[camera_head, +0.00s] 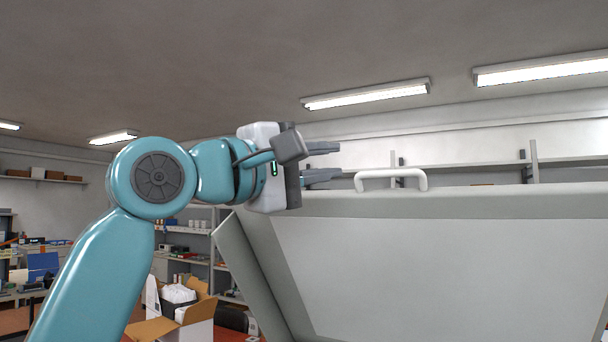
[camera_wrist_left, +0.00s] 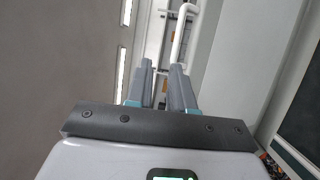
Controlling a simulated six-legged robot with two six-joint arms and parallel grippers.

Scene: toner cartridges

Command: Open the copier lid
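The copier lid (camera_head: 480,204) is a large grey panel that fills the right of the head view. It stands raised and tilted, with a paler inset panel facing me. A white bar handle (camera_head: 392,174) sits on its top edge and also shows in the left wrist view (camera_wrist_left: 178,38). My left gripper (camera_head: 325,162) is just left of the handle at about its height. Its fingers (camera_wrist_left: 163,75) are apart with nothing between them. In the head view a small gap separates the fingertips from the handle. My right gripper is not in view.
An open cardboard box (camera_head: 185,318) with white contents stands at the lower left, below my left arm. Shelves (camera_head: 185,245) stand behind it, and a wall shelf (camera_head: 470,165) runs behind the lid. The space above the lid and gripper is clear up to the ceiling lights.

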